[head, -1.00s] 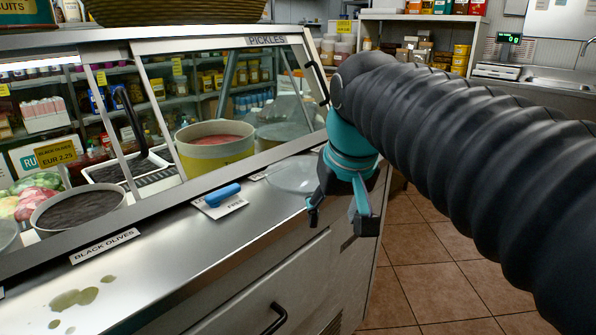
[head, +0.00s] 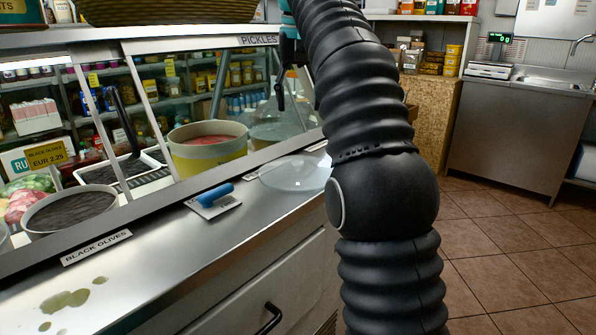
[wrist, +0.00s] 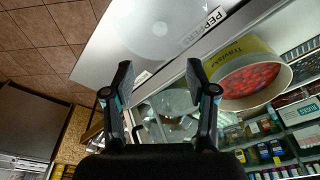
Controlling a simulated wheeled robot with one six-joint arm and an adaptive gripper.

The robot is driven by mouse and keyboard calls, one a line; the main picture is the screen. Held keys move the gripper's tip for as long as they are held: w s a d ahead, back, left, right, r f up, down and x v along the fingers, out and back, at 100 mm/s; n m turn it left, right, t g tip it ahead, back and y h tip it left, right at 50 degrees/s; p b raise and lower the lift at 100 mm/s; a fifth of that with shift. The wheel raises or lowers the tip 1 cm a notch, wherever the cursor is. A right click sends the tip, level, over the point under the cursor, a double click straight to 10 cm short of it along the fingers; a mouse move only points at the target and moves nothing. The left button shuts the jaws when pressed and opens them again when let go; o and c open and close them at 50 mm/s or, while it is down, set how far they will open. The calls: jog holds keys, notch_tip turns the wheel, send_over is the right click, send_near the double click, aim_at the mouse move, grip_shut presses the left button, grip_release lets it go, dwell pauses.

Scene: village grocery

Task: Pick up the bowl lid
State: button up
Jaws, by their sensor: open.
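The bowl lid (head: 295,173) is a clear, shallow round disc lying on the steel counter ledge in front of the glass case, near its right end. In the wrist view the lid (wrist: 160,28) is a faint pale circle with a small knob, beyond my fingertips. My gripper (wrist: 158,78) is open and empty, apart from the lid. In the head view my gripper is raised near the right end of the case, with one dark finger showing; my arm hides the rest.
A blue-handled scraper (head: 215,198) lies on the ledge left of the lid. The glass case holds a yellow-banded tub (head: 208,152) and a dark olive bowl (head: 72,210). A black drawer handle (head: 268,318) juts out below. Tiled floor is clear on the right.

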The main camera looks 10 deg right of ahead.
aim_at(298, 161)
jog(key=f+b, duration=0.1)
jog(key=f, duration=0.3)
jog(key=w+f+b, duration=0.1)
jog(key=f+b, duration=0.1)
jog(key=f, duration=0.3)
jog(key=w+f+b, duration=0.1)
jog(key=f, duration=0.3)
jog(key=shift+w+d+f+b, duration=0.1)
jog(key=shift+d+f+b, duration=0.05)
jog(key=shift+f+b, duration=0.15)
grip_shut()
